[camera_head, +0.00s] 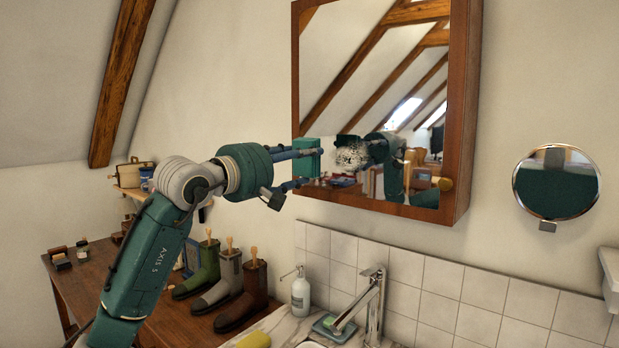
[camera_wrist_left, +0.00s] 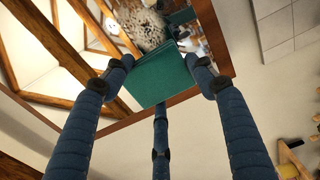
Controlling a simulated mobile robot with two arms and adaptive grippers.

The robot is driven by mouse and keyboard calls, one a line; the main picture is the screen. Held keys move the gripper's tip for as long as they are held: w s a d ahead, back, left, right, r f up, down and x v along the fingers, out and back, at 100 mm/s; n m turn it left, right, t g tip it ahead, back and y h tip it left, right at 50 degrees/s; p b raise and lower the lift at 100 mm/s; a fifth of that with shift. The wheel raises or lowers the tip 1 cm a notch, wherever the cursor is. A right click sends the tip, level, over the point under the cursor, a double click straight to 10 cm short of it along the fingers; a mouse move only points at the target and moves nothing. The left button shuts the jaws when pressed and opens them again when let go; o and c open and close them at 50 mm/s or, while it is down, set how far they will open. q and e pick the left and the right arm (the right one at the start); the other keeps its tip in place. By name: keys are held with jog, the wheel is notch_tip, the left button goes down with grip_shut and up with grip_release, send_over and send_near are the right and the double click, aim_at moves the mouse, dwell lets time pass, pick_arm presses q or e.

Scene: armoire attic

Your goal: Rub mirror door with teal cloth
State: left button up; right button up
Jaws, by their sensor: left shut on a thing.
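The mirror door (camera_head: 375,75) has a brown wooden frame and hangs shut on the wall. A whitish speckled smudge (camera_head: 350,157) shows on its lower left glass, also in the left wrist view (camera_wrist_left: 142,28). My left gripper (camera_head: 312,167) is shut on the folded teal cloth (camera_head: 306,144). The cloth is at the door's lower left edge, just left of the smudge. In the left wrist view the cloth (camera_wrist_left: 162,80) is between the fingers, in front of the lower frame. I cannot tell whether it touches the glass. My right gripper is not in view.
Below are a tap (camera_head: 374,305), a soap bottle (camera_head: 300,292) and a yellow sponge (camera_head: 254,340). Several boots stand on the wooden table (camera_head: 95,280). A round mirror (camera_head: 556,183) is at right.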

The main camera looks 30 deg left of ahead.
aim_at(331, 157)
pick_arm(q)
jog(key=w, duration=0.1)
jog(key=w+p, duration=0.2)
jog(key=w, duration=0.1)
jog(key=shift+d+r, duration=0.1)
jog(key=shift+d, duration=0.15)
jog(key=shift+w+p, duration=0.45)
jog(key=shift+w, duration=0.3)
jog(key=shift+w+d+p, duration=0.1)
jog(key=shift+w+p, duration=0.3)
jog(key=shift+w, duration=0.2)
jog(key=shift+w, duration=0.35)
jog(key=shift+d, duration=0.1)
